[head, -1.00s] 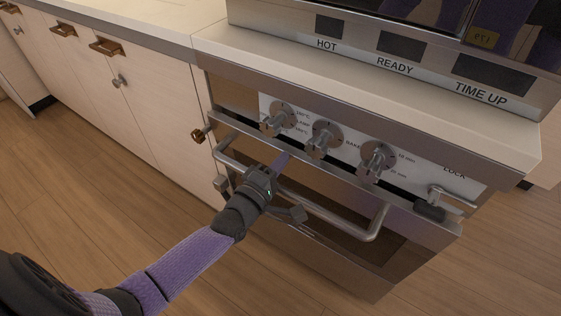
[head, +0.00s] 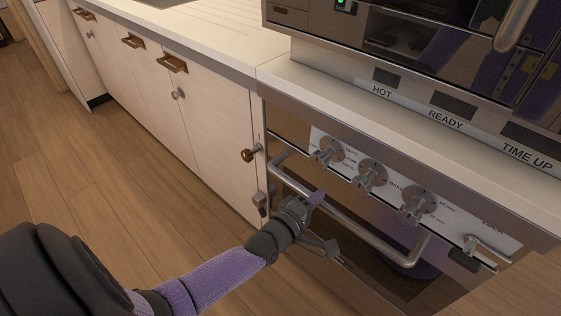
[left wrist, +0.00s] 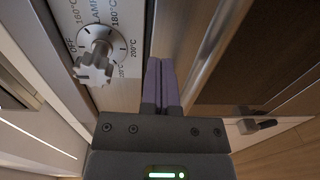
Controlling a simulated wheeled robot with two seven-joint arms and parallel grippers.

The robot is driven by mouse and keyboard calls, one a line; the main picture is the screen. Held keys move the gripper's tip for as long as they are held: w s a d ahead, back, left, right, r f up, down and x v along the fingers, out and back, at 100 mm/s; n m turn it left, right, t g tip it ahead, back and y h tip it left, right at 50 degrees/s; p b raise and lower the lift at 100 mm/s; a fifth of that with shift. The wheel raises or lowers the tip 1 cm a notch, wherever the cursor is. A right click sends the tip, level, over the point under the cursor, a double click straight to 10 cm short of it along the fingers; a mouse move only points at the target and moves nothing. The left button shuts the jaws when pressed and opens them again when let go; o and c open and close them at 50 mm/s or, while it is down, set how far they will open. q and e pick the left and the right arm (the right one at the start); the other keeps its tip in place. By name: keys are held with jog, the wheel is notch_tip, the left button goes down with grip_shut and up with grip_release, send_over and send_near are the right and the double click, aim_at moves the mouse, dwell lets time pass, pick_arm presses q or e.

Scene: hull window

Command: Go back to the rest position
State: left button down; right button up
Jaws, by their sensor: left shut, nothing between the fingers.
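My left gripper (head: 316,201) is in front of the oven, close to the left part of the oven door handle (head: 345,222). Its purple fingers are together with nothing between them; they also show in the left wrist view (left wrist: 162,85). The fingertips are just below the control panel's knobs. The left wrist view shows a temperature knob (left wrist: 97,62) to the left of the fingers. Whether the fingers touch the handle or door I cannot tell. My right gripper is not in view.
The oven front (head: 290,127) has several knobs and a lock lever (head: 470,245) at the right. White cabinets (head: 205,120) with wooden and metal handles run to the left. A microwave-like appliance (head: 390,30) stands above. Wooden floor (head: 90,190) is open at the left.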

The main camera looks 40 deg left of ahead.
pick_arm(q)
jog(key=s+p, duration=0.3)
jog(key=s, duration=0.6)
jog(key=s+a+f+m+g+p, duration=0.1)
jog(key=s+f+m+g+p, duration=0.3)
jog(key=s+f+m+g, duration=0.6)
jog(key=s+f+m+g+y+p, duration=0.1)
jog(key=s+f+m+g, duration=0.3)
jog(key=s, duration=0.9)
jog(key=s+f+m+g+y+p, duration=0.1)
jog(key=s+f+m+g, duration=0.3)
jog(key=s, duration=1)
jog(key=shift+a+f+m+p, duration=0.15)
jog(key=shift+f+m+p, duration=0.25)
jog(key=shift+f+m, duration=0.45)
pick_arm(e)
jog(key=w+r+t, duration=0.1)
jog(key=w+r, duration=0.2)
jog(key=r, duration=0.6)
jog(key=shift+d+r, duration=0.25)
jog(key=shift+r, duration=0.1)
pick_arm(q)
jog(key=shift+r, duration=0.2)
